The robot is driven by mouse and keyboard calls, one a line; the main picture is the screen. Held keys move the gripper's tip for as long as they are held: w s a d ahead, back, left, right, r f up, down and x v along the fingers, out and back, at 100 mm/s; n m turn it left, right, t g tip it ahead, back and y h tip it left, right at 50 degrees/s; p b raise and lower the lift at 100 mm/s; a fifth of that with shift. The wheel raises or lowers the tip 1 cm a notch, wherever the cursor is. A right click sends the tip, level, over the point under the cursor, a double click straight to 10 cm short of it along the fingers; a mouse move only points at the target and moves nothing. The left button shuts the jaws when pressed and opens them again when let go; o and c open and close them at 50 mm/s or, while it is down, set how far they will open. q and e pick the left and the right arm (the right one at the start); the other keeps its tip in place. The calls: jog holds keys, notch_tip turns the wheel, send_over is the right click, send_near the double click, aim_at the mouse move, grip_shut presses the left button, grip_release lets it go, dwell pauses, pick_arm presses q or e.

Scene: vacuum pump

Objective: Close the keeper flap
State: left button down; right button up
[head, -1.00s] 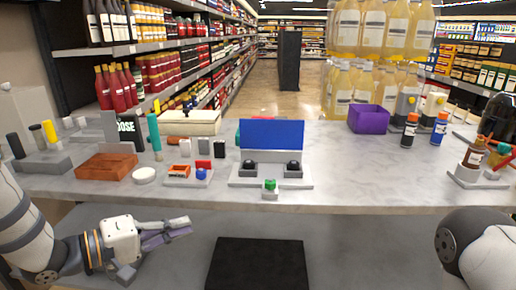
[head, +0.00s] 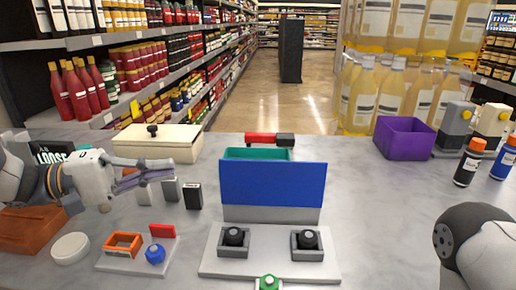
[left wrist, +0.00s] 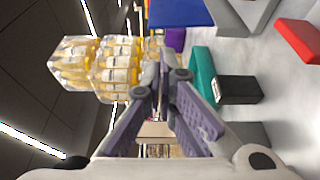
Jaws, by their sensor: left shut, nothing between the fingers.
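Part of the blue panel shows at the top of the left wrist view (left wrist: 180,13). My left gripper (head: 168,168) is shut and empty, above the table left of the panel and apart from it. Its purple-padded fingers show in the left wrist view (left wrist: 163,100). My right gripper is out of view.
A cream box (head: 158,145) stands at the back left, a purple bin (head: 404,138) at the back right. Small blocks and an orange frame (head: 123,245) lie left.

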aim_at(272, 180)
pick_arm(q)
jog(key=x, duration=1.7)
jog(key=shift+w+d+b, duration=0.2)
jog(key=shift+d+b, duration=0.05)
jog(key=shift+b, duration=0.05)
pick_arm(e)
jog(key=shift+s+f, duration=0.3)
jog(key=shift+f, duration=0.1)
pick_arm(q)
jog(key=shift+f, duration=0.1)
